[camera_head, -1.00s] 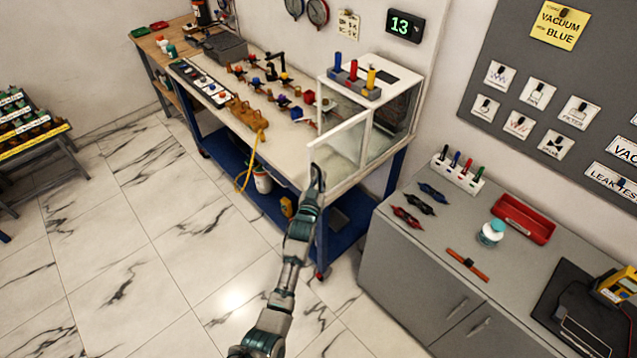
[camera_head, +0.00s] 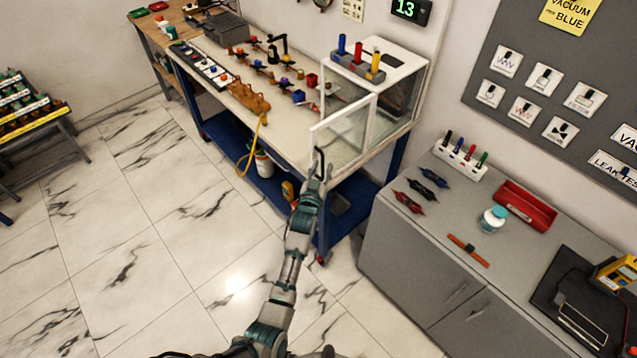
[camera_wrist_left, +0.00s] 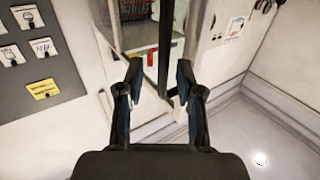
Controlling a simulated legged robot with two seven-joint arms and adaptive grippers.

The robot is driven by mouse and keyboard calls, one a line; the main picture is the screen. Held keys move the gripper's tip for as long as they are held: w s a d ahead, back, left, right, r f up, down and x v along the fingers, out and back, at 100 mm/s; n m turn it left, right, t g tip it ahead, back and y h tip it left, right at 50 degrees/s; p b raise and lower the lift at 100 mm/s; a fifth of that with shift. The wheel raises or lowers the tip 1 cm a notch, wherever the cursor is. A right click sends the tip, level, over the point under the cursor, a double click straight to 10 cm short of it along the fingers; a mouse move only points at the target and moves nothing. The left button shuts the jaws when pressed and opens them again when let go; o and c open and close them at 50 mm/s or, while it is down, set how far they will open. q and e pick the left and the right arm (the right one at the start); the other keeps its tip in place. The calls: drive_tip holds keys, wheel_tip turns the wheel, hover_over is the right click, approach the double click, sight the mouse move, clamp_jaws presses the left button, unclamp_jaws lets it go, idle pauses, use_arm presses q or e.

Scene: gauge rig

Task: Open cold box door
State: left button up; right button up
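The cold box (camera_head: 404,67) is a white-framed, clear-walled case at the right end of the long bench. Its glass door (camera_head: 345,126), with a white frame, stands ajar, swung out toward the left. A dark upright handle (camera_head: 319,164) is at the door's outer edge. My left gripper (camera_head: 320,178) is at this handle. In the left wrist view my left gripper (camera_wrist_left: 156,76) has its fingers apart, with the dark handle bar (camera_wrist_left: 166,45) between them, closer to the right finger. Contact cannot be told. My right gripper is not in view.
The bench (camera_head: 291,143) holds several coloured fittings and a rack (camera_head: 358,68) of coloured cylinders on the box top. A grey cabinet (camera_head: 420,275) with a red tray (camera_head: 525,206) stands at the right. The marble floor (camera_head: 130,240) at left is clear.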

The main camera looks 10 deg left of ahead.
use_arm(q)
drive_tip(key=s, duration=0.9)
drive_tip(key=shift+s+a, duration=0.2)
drive_tip(key=shift+a, duration=0.25)
drive_tip(key=shift+a, duration=0.1)
drive_tip(key=s+f+g, duration=0.2)
drive_tip(key=s+f, duration=0.1)
drive_tip(key=f, duration=0.9)
drive_tip(key=s+f+g, duration=0.3)
drive_tip(key=f, duration=0.8)
drive_tip(key=s+a+f+m+g, duration=0.1)
drive_tip(key=s+a+f+g, duration=0.1)
drive_tip(key=s+f, duration=0.55)
drive_tip(key=s+a+f+g, duration=0.2)
drive_tip(key=s+f, duration=0.3)
drive_tip(key=f, duration=0.5)
drive_tip(key=s+a+f+g+y, duration=0.1)
drive_tip(key=s+a+f, duration=0.3)
drive_tip(key=s, duration=0.8)
drive_tip(key=s+a+f+g+y, duration=0.1)
drive_tip(key=s+a+f+g, duration=0.3)
drive_tip(key=s+f, duration=0.4)
drive_tip(key=s+a+f+g, duration=0.2)
drive_tip(key=s+a+f, duration=0.3)
drive_tip(key=s, duration=1.2)
drive_tip(key=shift+a+f+g+y, duration=0.3)
drive_tip(key=shift+f+g+y, duration=0.1)
drive_tip(key=shift+f, duration=0.2)
